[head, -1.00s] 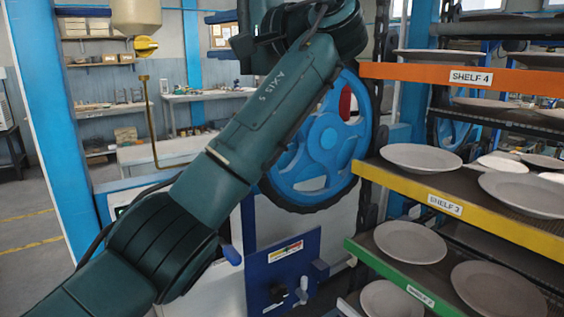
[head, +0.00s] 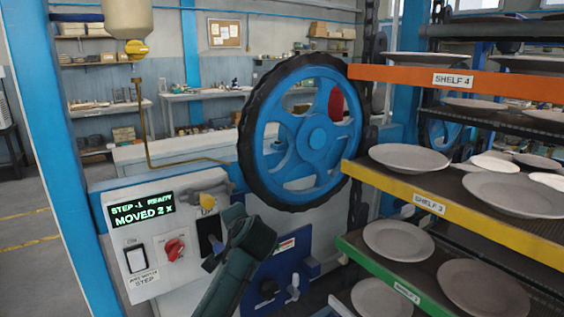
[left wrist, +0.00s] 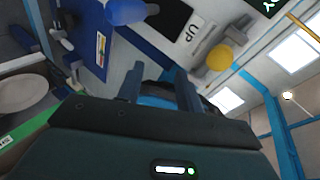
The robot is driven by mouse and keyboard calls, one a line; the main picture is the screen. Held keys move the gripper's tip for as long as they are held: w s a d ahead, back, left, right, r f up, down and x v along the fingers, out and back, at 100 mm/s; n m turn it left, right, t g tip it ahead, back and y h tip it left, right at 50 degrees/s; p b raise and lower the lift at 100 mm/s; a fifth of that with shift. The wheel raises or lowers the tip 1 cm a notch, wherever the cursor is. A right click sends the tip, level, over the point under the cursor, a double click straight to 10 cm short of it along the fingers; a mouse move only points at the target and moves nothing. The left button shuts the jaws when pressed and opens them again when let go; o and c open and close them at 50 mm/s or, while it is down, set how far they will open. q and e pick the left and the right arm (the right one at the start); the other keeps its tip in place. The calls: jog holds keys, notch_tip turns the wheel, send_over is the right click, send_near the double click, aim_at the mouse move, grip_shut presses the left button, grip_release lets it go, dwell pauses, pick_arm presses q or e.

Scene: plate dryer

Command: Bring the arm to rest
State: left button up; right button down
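My left arm (head: 238,265) rises from the bottom edge of the head view, low in front of the machine's panel. Its gripper cannot be made out there. In the left wrist view the two dark fingers of my left gripper (left wrist: 161,88) stand apart with a gap between them, and nothing is seen held. A bit of blue shows behind the gap; I cannot tell what it is. My right arm and gripper are in neither view.
A control panel (head: 142,262) with a lit display (head: 141,216) reads "MOVED 2 X". Behind my arm are a large blue wheel (head: 318,138) and a blue lever box (head: 275,280). Plate shelves (head: 440,198) fill the right side. Open floor (head: 30,215) lies at the left.

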pick_arm(q)
jog(key=s+a+f+n+g+h, duration=0.1)
jog(key=s+f+h, duration=0.1)
jog(key=s+f, duration=0.65)
jog(key=s+f+n+h, duration=0.1)
jog(key=s+f+h, duration=0.3)
jog(key=f, duration=0.7)
jog(key=s+a+f+n+h, duration=0.1)
jog(key=s+f+n, duration=0.1)
jog(key=s, duration=0.9)
jog(key=s+a+f+n+h+p, duration=0.1)
jog(key=s+f+n, duration=0.2)
jog(key=s, duration=0.9)
jog(key=shift+s+a+f+p, duration=0.2)
jog(key=shift+s+f+p, duration=0.05)
jog(key=shift+f+p, duration=0.05)
